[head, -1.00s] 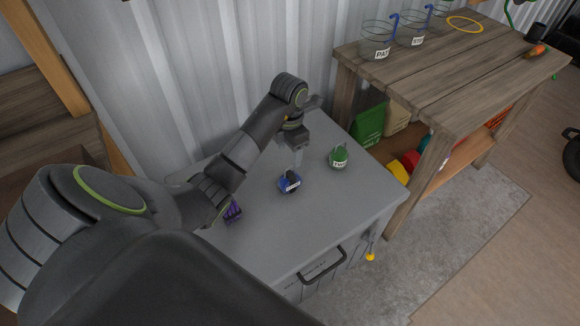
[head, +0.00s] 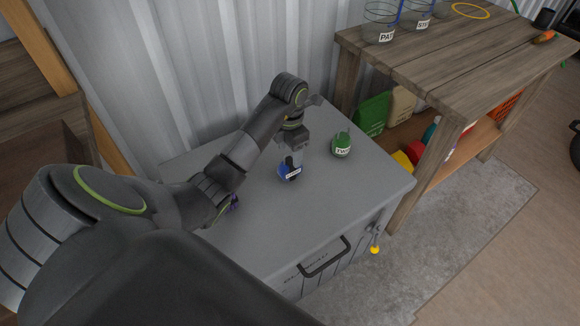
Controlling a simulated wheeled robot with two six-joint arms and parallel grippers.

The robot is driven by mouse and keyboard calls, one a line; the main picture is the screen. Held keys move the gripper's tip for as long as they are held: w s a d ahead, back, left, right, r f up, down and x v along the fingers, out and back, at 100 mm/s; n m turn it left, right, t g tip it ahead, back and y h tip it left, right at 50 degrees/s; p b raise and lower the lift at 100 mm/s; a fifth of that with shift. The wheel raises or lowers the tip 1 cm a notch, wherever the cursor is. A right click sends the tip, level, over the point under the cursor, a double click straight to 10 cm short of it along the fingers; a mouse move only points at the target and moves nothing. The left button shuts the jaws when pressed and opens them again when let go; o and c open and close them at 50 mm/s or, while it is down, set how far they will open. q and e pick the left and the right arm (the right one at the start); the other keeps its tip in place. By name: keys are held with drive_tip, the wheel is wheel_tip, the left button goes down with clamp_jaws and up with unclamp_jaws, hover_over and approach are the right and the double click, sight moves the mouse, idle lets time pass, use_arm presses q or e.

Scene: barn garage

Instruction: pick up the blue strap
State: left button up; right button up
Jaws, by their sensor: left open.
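The blue strap (head: 285,172) is a small dark-blue bundle with a white label, lying on the grey chest top (head: 262,215). My left gripper (head: 291,160) points down right at the strap, with its fingers open and overlapping it in the head view. I cannot tell whether the fingers touch it. The far side of the strap is hidden by the gripper. My right gripper is not in view.
A green labelled bundle (head: 341,147) sits right of the strap. A purple bundle (head: 235,202) is mostly hidden behind my left arm. A wooden workbench (head: 440,70) with labelled glass jars stands at right, and a corrugated wall (head: 215,60) rises behind.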

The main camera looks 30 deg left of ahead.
sight(290, 161)
use_arm(q)
drive_tip(key=shift+f+b, duration=0.35)
drive_tip(key=shift+f, duration=0.5)
drive_tip(key=shift+w+f, duration=0.15)
drive_tip(key=shift+f, duration=1.65)
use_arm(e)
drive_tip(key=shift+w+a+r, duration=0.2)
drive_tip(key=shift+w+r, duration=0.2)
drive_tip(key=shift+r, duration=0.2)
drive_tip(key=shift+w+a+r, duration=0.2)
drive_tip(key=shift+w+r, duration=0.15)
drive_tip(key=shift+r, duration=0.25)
use_arm(q)
drive_tip(key=shift+c, duration=0.5)
drive_tip(key=c, duration=1)
drive_tip(key=shift+c, duration=0.2)
drive_tip(key=shift+r, duration=0.15)
